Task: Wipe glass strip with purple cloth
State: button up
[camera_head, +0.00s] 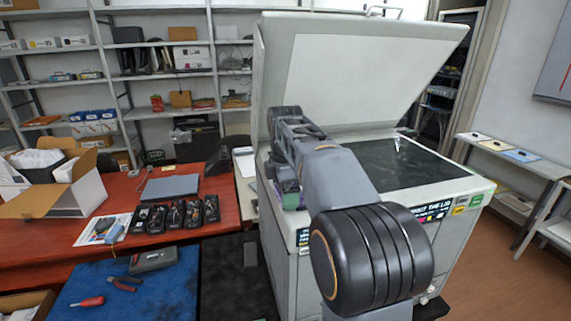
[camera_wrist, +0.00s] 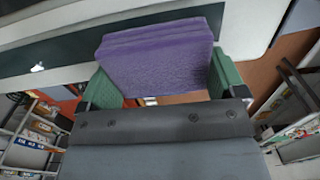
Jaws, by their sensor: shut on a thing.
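A folded purple cloth (camera_wrist: 158,55) is held between the green fingers of my gripper (camera_wrist: 164,82) in the wrist view. In the head view, my gripper (camera_head: 291,197) is low at the left side of the copier, mostly behind my arm, with a little green and purple showing. The copier's dark glass (camera_head: 395,165) lies under the raised lid. A dark surface (camera_wrist: 70,55), apparently this glass, runs behind the cloth in the wrist view. I cannot make out a separate narrow glass strip; my arm covers the copier's left edge. Whether the cloth touches the copier is unclear.
The raised copier lid (camera_head: 360,70) stands over the glass. A red table (camera_head: 225,205) on the left holds several black cartridges (camera_head: 180,214) and an open cardboard box (camera_head: 75,195). A blue mat (camera_head: 100,285) with tools lies nearer. Shelves line the back wall.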

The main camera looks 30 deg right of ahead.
notch_tip(320, 180, up, 4)
jog(key=p, duration=0.3)
jog(key=shift+a+f, duration=0.1)
jog(key=shift+f, duration=0.05)
jog(key=shift+r, duration=2.25)
